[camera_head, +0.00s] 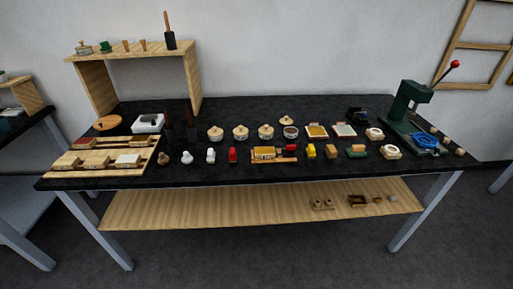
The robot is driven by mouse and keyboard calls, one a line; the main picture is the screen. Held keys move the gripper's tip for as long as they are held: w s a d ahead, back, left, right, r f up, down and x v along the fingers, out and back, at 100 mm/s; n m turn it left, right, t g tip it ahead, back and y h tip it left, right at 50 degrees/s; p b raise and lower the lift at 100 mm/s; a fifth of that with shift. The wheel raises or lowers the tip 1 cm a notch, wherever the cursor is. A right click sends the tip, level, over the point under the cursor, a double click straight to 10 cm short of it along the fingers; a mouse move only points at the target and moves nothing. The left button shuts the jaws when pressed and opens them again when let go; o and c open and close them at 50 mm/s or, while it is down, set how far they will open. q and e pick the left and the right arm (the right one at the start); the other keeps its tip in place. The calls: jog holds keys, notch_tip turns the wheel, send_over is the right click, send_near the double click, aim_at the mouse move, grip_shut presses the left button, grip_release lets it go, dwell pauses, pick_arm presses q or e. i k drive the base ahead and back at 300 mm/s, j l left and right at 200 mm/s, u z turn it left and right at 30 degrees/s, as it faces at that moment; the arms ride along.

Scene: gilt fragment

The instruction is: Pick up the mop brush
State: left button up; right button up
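I cannot single out the mop brush for certain at this size. A dark upright holder with a brown stick (168,35) stands on the raised wooden shelf (130,57) at the back left. Two dark holders with thin reddish-brown upright handles, a left one (169,131) and a right one (191,129), stand on the black table (240,112) below that shelf; their tips are hidden or too dark to make out. Neither my left nor my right gripper is in view.
Wooden boards with blocks (105,160) lie at the table's left end. Several lidded jars (240,132) and small blocks fill the middle. A green press (408,105) with a red-knobbed lever stands right. A lower wooden shelf (250,203) is mostly clear.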

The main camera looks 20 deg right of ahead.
aim_at(188, 113)
jog(key=i+l, duration=0.25)
jog(key=i, duration=0.15)
jog(key=i+l+z, duration=0.15)
jog(key=i+l, duration=0.15)
jog(key=i, duration=0.05)
